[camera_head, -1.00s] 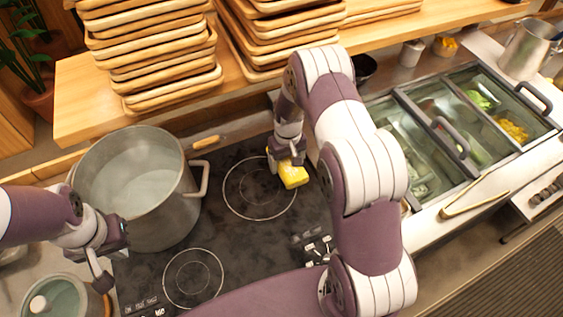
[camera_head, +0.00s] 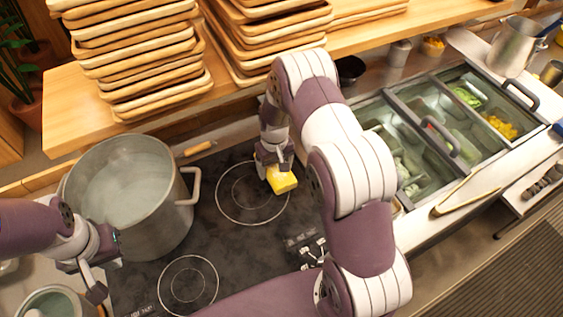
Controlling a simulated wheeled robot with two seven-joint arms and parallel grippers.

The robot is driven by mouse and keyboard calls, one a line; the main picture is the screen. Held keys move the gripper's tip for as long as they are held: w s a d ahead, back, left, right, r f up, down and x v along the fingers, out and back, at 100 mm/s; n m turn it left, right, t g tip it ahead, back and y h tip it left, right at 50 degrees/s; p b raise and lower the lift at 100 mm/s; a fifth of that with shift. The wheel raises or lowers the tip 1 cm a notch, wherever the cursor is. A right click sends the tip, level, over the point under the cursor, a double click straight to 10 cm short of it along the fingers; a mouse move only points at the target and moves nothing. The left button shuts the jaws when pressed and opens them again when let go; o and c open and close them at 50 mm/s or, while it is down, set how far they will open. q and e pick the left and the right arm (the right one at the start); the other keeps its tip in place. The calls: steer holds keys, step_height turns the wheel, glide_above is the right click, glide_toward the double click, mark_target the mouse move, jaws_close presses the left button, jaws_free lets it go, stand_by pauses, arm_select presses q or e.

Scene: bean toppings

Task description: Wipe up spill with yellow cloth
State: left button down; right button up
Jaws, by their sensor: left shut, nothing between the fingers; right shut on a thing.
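The yellow cloth (camera_head: 282,180) is a small folded block over the right part of the upper burner ring on the black cooktop (camera_head: 225,235). My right gripper (camera_head: 272,166) is shut on it from above. I cannot tell whether the cloth touches the glass. Faint grey smears mark the dark cooktop around the rings; I cannot make out a distinct spill. My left gripper (camera_head: 97,290) is shut and empty at the lower left, in front of the big pot.
A large metal pot (camera_head: 187,200) stands left of the burner rings, its handle toward them. Stacked wooden trays (camera_head: 150,75) fill the shelf behind. A topping counter with glass lids (camera_head: 425,140) and tongs (camera_head: 462,195) lie to the right. A small pot (camera_head: 55,303) is at lower left.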

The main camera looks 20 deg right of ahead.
steer(key=shift+a, duration=0.45)
step_height(320, 180, up, 8)
steer(key=p, duration=0.6)
steer(key=shift+r, duration=0.1)
stand_by(0.3)
